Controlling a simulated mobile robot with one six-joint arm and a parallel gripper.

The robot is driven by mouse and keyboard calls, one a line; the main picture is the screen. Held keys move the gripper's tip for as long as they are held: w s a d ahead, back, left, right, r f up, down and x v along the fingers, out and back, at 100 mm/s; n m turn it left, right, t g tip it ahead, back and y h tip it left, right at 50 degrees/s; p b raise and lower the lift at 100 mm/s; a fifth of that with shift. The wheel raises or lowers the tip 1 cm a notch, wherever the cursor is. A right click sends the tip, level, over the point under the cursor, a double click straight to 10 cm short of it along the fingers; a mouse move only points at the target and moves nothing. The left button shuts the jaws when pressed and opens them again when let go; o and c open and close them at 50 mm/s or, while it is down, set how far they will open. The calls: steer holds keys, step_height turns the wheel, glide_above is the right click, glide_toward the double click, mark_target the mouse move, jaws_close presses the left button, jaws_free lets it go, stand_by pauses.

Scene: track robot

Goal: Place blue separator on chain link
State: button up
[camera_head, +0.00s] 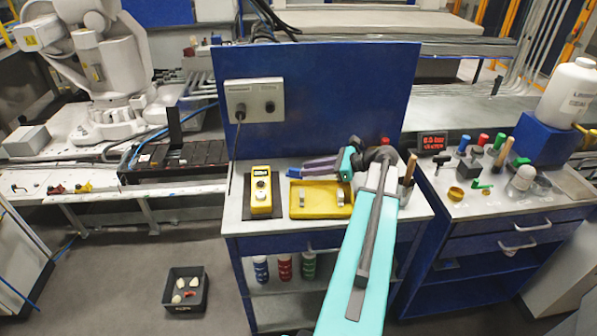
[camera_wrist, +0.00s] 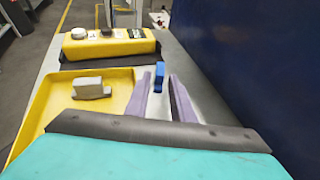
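My gripper (camera_head: 296,172) reaches left over the work table, its purple fingers lying nearly level above the back of the yellow tray. In the wrist view my gripper (camera_wrist: 160,78) has the small upright blue separator (camera_wrist: 159,77) between its fingertips; it appears held there, apart from the tray. A grey chain link (camera_wrist: 91,89) stands in the yellow tray (camera_wrist: 60,118), to the left of the fingers. In the head view the yellow tray (camera_head: 320,210) bears two grey chain links, one at the left (camera_head: 301,197) and one at the right (camera_head: 340,196).
A yellow button box (camera_head: 261,190) on a black mat stands left of the tray; in the wrist view it (camera_wrist: 108,43) lies beyond the tray. A blue panel (camera_head: 320,95) rises behind the table. A wooden handle (camera_head: 410,170) stands right of my arm.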

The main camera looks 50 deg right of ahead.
mark_target(295, 173)
steer(key=shift+p+x, duration=0.45)
steer(key=shift+x, duration=1.75)
steer(key=shift+c, duration=0.2)
jaws_close()
